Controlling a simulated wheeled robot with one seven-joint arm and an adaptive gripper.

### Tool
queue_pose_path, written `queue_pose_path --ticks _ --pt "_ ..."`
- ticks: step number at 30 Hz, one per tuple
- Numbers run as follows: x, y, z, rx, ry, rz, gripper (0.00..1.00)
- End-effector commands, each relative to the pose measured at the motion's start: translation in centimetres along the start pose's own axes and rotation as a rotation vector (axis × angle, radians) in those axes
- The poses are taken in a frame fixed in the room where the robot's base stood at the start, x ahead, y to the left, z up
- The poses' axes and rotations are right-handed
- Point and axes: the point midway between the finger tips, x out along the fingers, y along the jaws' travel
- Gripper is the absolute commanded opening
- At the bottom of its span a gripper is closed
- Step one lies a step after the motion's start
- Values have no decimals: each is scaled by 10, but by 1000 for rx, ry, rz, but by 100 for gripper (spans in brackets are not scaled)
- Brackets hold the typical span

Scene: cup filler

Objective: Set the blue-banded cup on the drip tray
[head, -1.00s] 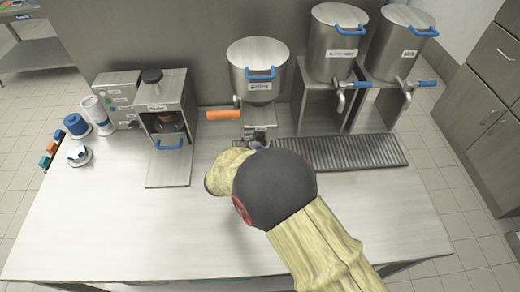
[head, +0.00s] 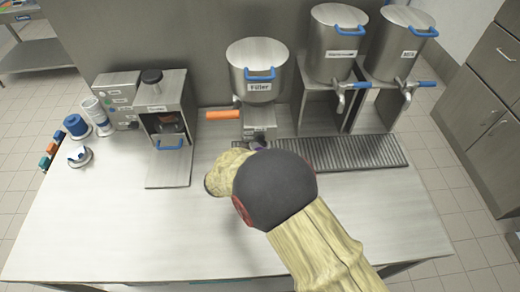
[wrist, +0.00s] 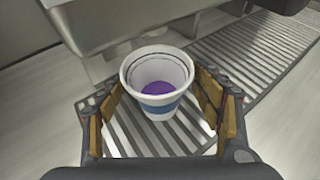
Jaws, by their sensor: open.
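The blue-banded cup (wrist: 158,106) is white with a blue band and has something purple inside. In the wrist view it stands upright on the slatted drip tray (wrist: 196,148), below the filler's metal body. My gripper (wrist: 160,112) is open, with one finger on each side of the cup; a narrow gap shows at the left, and I cannot tell about touch at the right. In the head view the drip tray (head: 362,153) runs along the back right of the counter, and my arm hides the cup and most of my gripper.
The filler (head: 258,78) with its orange handle (head: 223,115) stands right above my gripper. Two labelled steel urns (head: 338,45) with taps stand at the back right. A small press machine (head: 168,115) and stacked cups (head: 96,115) are at the left. The front counter is bare.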

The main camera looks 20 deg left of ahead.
Motion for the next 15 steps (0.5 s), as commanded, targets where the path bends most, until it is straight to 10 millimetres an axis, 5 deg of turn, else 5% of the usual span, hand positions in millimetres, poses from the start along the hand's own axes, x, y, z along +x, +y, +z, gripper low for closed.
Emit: queue_pose_path --ticks 15 --pt "-92 1 3 0 0 3 66"
